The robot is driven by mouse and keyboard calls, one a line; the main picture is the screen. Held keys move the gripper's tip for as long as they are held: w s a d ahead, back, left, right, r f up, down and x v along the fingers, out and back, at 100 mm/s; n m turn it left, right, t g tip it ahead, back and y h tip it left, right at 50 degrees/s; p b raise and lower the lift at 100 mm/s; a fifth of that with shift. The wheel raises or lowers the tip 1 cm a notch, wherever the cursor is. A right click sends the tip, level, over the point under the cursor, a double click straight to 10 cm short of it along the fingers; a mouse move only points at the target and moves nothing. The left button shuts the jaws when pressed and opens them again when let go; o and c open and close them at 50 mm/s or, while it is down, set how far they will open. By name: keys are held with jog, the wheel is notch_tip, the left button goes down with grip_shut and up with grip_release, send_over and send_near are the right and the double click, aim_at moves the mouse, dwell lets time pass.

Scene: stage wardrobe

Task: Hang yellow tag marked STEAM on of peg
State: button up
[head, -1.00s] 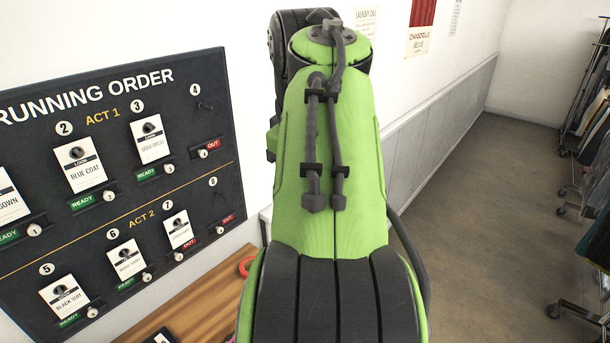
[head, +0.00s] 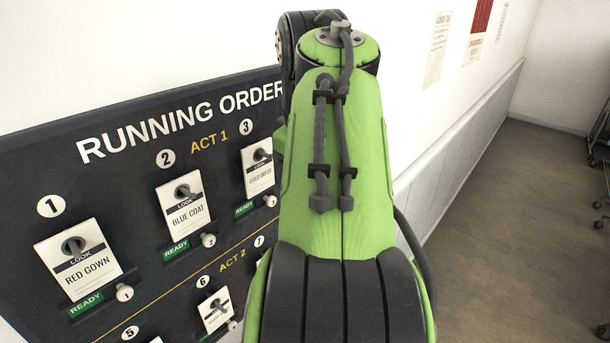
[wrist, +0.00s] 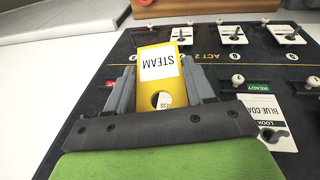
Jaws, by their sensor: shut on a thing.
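In the wrist view, my gripper (wrist: 165,88) is shut on the yellow tag (wrist: 149,92), which has a white label reading STEAM and a round hole near the palm end. Part of a white card shows through the hole. The tag is held in front of the black running-order board (wrist: 90,112), seen upside down there. In the head view, the board (head: 50,150) fills the left, with white look cards on pegs 1, 2 and 3. My arm hides the gripper, the tag and the board's right part in that view. I cannot tell which peg the task means.
The RED GOWN card (head: 88,262) and BLUE COAT card (head: 183,212) hang on the board, with small knobs (head: 124,292) beside the READY labels. A wooden surface (wrist: 172,8) shows at the wrist view's top. Clear floor (head: 500,220) and a rack (head: 600,150) lie right.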

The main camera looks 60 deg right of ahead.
jog(key=shift+d, duration=0.1)
jog(key=shift+w+d+f+p, duration=0.2)
jog(key=shift+w+d, duration=0.1)
jog(key=shift+w, duration=1.15)
jog(key=shift+w+d+f+p, duration=0.2)
jog(key=shift+w+d, duration=0.15)
jog(key=shift+w, duration=1.05)
jog(key=shift+w+d+f+p, duration=0.2)
jog(key=shift+w+d, duration=0.1)
jog(key=shift+w, duration=1.15)
jog(key=o, duration=1.2)
jog(key=shift+c, duration=0.2)
send_near(269, 164)
jog(key=shift+s+a+f, duration=0.45)
jog(key=shift+s+a, duration=0.15)
jog(key=shift+a, duration=0.15)
